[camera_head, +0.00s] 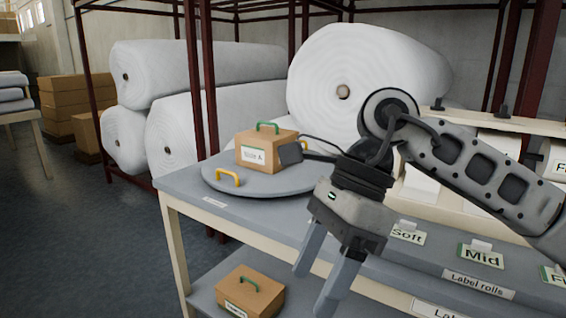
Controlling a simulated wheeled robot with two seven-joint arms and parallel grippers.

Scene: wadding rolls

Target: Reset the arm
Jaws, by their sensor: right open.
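My right arm comes in from the right edge. My right gripper (322,284) hangs in front of the table with its two fingers pointing down, apart and empty. Its body hides part of the table's front edge. A brown box (283,155) with a green handle and a label that seems to read "Side A" stands on a round grey turntable (218,187), behind and to the left of the gripper. A dark flat part of my arm or a device shows beside the box's right side. My left gripper does not show.
The grey table (185,183) carries label stands "Soft" (407,234) and "Mid" (481,256). Another brown box (262,297) with a green handle sits on the lower shelf. Large white rolls (350,75) lie on a red rack behind.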

